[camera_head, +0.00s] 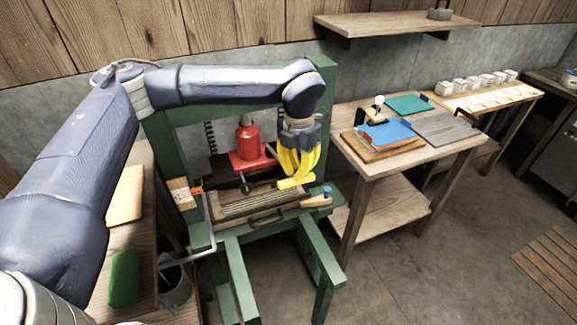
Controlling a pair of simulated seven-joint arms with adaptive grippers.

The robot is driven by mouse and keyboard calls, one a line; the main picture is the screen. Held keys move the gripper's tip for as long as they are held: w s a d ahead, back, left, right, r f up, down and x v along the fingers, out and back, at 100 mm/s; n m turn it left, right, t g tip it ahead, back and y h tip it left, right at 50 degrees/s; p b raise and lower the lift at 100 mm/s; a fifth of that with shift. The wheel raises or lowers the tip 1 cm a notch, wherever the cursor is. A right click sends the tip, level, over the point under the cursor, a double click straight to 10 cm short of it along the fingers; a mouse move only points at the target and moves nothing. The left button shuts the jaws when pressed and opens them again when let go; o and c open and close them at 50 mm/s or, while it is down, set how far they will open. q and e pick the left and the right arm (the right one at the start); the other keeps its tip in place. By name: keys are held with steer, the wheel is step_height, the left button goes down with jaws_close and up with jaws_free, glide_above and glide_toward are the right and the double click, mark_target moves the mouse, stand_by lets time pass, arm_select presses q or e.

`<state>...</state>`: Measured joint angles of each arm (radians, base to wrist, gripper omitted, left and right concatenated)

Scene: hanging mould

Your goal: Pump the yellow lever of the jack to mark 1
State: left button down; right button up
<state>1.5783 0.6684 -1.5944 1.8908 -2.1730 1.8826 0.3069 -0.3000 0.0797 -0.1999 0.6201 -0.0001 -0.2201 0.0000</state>
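The red bottle jack (248,140) stands inside the green press frame (322,95), on a red plate. A yellow piece (290,183), which looks like the end of the lever, sticks out low beside the jack, to its right. My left gripper (298,176) reaches down from above at that spot. Its fingers look yellow too and merge with the lever, so I cannot tell whether they grip it. A small pale board (181,194) with marks and an orange pointer (197,189) sits at the frame's left post; the marks are too small to read. My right gripper is out of view.
A wooden mould (232,205) lies in the press below the jack. A blue-topped tool (326,192) lies at its right. The right table (367,163) carries a blue sheet and boards. A metal bucket (176,287) and green block (124,277) are at lower left.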

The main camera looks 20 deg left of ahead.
arm_select(q)
steer(key=shift+f, duration=7.85)
step_height(320, 180, up, 16)
steer(key=shift+f, duration=0.1)
steer(key=shift+f, duration=0.15)
steer(key=shift+r, duration=0.2)
steer(key=shift+r, duration=2.95)
